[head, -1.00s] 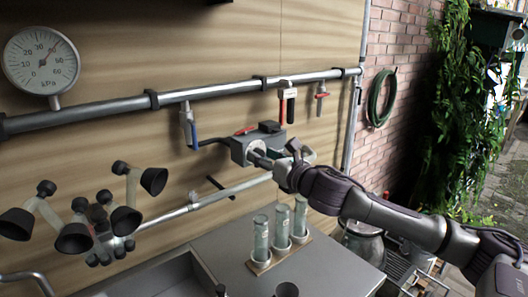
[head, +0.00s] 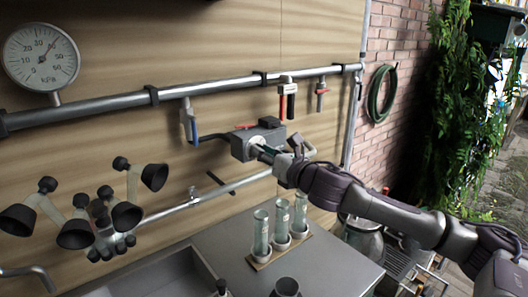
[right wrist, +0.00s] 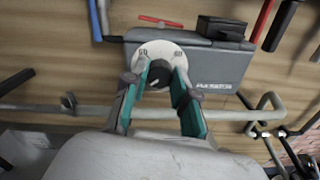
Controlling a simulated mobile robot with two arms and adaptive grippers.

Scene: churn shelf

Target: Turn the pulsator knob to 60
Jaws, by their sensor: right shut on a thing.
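The pulsator (head: 262,136) is a grey box on the wooden wall, below the long metal pipe. It also shows in the right wrist view (right wrist: 218,68). On its front is a round white dial plate (right wrist: 168,50) with small, hard-to-read numerals. The dark knob (right wrist: 159,74) with a light pointer mark sits in the middle of the plate. My right gripper (right wrist: 160,85) is shut on the knob, with one green-padded finger on each side. The fingers cover part of the knob and plate. In the head view my right gripper (head: 268,154) reaches it from the right. My left gripper is not in view.
A pressure gauge (head: 40,58) is at the upper left, above the black teat cups (head: 75,234). Blue and red valve handles hang from the pipe (head: 215,87). Several vials stand in a rack (head: 262,258) on the grey counter (head: 340,270) below my right arm.

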